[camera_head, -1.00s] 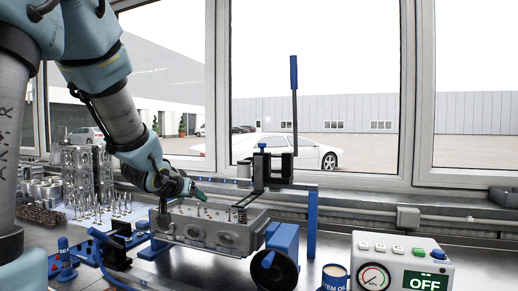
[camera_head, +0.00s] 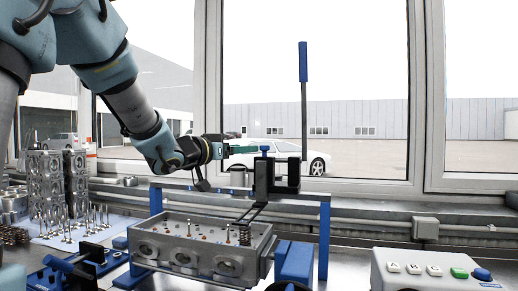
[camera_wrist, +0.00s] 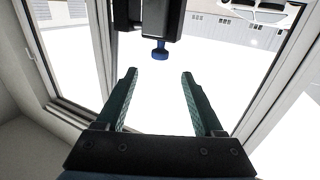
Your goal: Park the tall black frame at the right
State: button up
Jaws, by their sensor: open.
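The tall black frame (camera_head: 262,178) sits on the top bar of a blue gantry, towards its right end, above the grey cylinder head (camera_head: 185,250). It has a tall lever with a blue grip and a small blue knob (camera_head: 265,149) on its left part. My gripper (camera_head: 254,149) is level with the knob, just left of it, fingers pointing right. In the wrist view the green fingers (camera_wrist: 159,73) are apart with nothing between them. The blue knob (camera_wrist: 160,52) shows just beyond the fingertips, in line with the gap, below black parts of the frame.
The blue gantry (camera_head: 324,235) has posts on both sides of the cylinder head. A control box (camera_head: 405,268) with buttons stands at the front right. Metal parts (camera_head: 45,185) and upright valves crowd the left. The window (camera_head: 350,75) is behind.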

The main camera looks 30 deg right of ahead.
aim_at(261, 147)
jog(key=p+x, duration=0.3)
jog(key=x, duration=0.7)
jog(key=shift+w+d, duration=0.1)
jog(key=shift+d, duration=0.1)
grip_shut()
dwell(1.1)
